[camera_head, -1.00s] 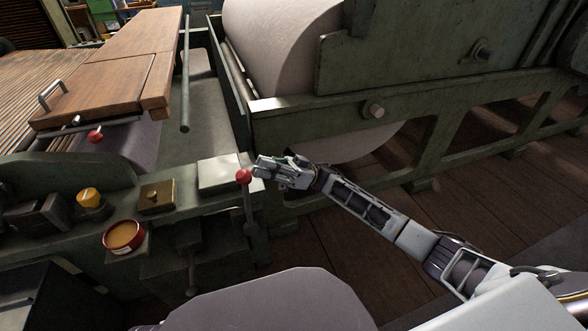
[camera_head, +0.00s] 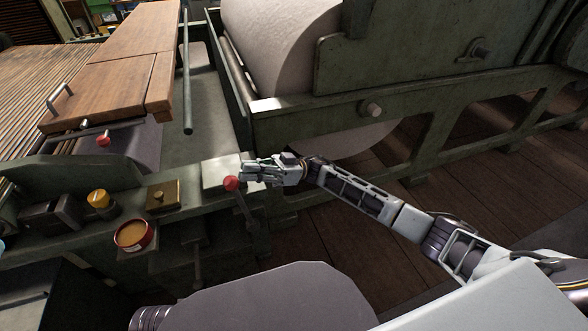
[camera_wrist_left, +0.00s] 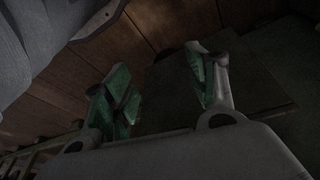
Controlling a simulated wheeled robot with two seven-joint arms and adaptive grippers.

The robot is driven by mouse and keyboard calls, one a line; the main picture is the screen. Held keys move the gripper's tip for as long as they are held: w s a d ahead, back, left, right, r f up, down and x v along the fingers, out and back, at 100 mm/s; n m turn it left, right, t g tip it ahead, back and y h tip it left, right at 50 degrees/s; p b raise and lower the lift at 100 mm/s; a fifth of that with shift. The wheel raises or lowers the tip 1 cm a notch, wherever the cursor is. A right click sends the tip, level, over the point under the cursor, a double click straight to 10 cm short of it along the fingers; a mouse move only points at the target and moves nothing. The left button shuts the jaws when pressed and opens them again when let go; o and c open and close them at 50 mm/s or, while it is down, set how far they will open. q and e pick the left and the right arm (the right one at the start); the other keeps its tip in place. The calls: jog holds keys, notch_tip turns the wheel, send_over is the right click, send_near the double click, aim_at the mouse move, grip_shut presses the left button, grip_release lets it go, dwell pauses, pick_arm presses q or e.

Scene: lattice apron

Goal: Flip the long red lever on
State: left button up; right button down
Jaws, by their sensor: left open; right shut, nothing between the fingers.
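The long red lever is a dark rod with a red ball knob (camera_head: 231,183) on the green machine's front edge. Its rod (camera_head: 246,212) leans up and to the left in the head view. My right gripper (camera_head: 243,172) is shut and empty. Its fingertips are right at the knob, on its upper right; I cannot tell whether they touch. My left gripper shows only in the left wrist view (camera_wrist_left: 165,85), open, with green finger pads and nothing between them. The lever is not seen in that view.
Near the lever are a white plate (camera_head: 217,176), a brass switch plate (camera_head: 163,195), a yellow knob (camera_head: 97,199) and a red-rimmed round cup (camera_head: 135,235). Another red knob (camera_head: 103,140) sits by the wooden board (camera_head: 115,85). A large pale roller (camera_head: 280,45) stands behind.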

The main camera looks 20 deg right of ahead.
jog(key=shift+s+a+r+h+p, duration=0.1)
jog(key=shift+a+h+p, duration=0.4)
jog(key=shift+a+p, duration=0.6)
jog(key=shift+a+r+h+p, duration=0.1)
jog(key=shift+a+h+p, duration=0.4)
jog(key=shift+a+p, duration=0.6)
jog(key=p, duration=0.1)
jog(key=a+p, duration=0.1)
jog(key=a+h+p, duration=0.1)
jog(key=shift+a+f+m+t, duration=0.2)
jog(key=shift+f+m+t, duration=0.05)
jog(key=shift+m+t, duration=0.05)
jog(key=shift+s+a+f+p, duration=0.1)
jog(key=shift+a+p, duration=0.05)
jog(key=shift+p, duration=0.15)
pick_arm(q)
jog(key=s+a+f, duration=0.1)
jog(key=a+f, duration=0.1)
jog(key=f, duration=0.6)
jog(key=s+a+f+y, duration=0.1)
jog(key=a+f, duration=0.1)
jog(key=f, duration=0.7)
jog(key=shift+s+g, duration=0.3)
jog(key=shift+s, duration=0.05)
jog(key=shift+f, duration=0.15)
pick_arm(e)
jog(key=shift+s+a+f, duration=0.1)
jog(key=shift+s, duration=0.05)
pick_arm(q)
jog(key=shift+a, duration=0.1)
